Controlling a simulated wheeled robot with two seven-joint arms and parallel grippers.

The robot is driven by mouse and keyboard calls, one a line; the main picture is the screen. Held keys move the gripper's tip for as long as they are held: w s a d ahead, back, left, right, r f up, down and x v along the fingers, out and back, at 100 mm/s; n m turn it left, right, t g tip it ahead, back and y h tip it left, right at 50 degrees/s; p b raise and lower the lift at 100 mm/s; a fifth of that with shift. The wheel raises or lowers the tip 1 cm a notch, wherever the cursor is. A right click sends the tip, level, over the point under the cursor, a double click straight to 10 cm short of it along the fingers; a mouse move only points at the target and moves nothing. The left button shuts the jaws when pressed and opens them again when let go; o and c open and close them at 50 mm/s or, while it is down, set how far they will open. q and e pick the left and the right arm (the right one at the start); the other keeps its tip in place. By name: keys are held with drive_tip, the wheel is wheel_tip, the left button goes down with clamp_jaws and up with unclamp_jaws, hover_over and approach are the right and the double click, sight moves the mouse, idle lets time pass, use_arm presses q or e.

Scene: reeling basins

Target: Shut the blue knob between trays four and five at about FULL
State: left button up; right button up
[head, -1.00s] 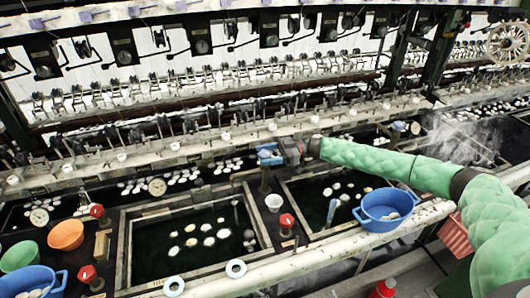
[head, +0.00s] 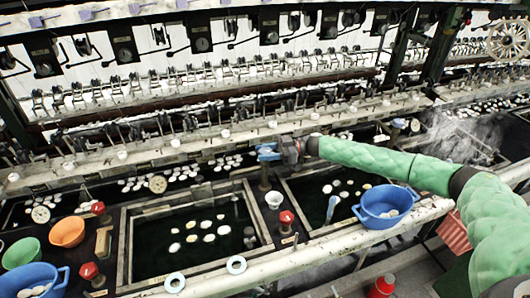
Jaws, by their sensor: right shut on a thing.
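My right gripper (head: 272,152) reaches in from the right on a green-sleeved arm. It is shut on the blue knob (head: 266,151), which sits on a dark upright stem (head: 264,178) between two dark water trays. The gripper covers part of the knob, so its exact setting cannot be read. The tray on the left (head: 123,250) and the tray on the right (head: 322,233) both hold dark water with pale cocoons. My left gripper is not in view.
Red knobs (head: 286,217) stand near the trays, with a white cup (head: 274,200) close to the stem. A blue basin (head: 363,215) sits on the right front ledge. Orange (head: 66,232) and green (head: 20,252) bowls stand at left.

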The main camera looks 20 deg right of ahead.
drive_tip(key=m+t+p, duration=0.1)
drive_tip(key=m+t, duration=0.1)
drive_tip(key=t, duration=0.1)
drive_tip(key=m+t+h+p, duration=0.1)
drive_tip(key=m+t, duration=0.1)
drive_tip(key=t, duration=0.1)
drive_tip(key=shift+h, duration=0.3)
drive_tip(key=shift+m+t+h+p, duration=0.35)
drive_tip(key=shift+m+t+h, duration=0.45)
drive_tip(key=shift+t, duration=0.4)
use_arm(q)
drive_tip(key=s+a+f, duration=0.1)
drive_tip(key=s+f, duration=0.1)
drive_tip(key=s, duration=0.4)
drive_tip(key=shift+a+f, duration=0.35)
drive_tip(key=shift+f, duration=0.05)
use_arm(e)
drive_tip(key=shift+m+t+h, duration=0.5)
drive_tip(key=shift+m+t, duration=0.3)
drive_tip(key=shift+m+t+h, duration=0.3)
drive_tip(key=shift+t+h, duration=0.1)
drive_tip(key=shift+t, duration=0.1)
drive_tip(key=o, duration=1)
drive_tip(key=shift+c, duration=0.2)
drive_tip(key=shift+d, duration=0.1)
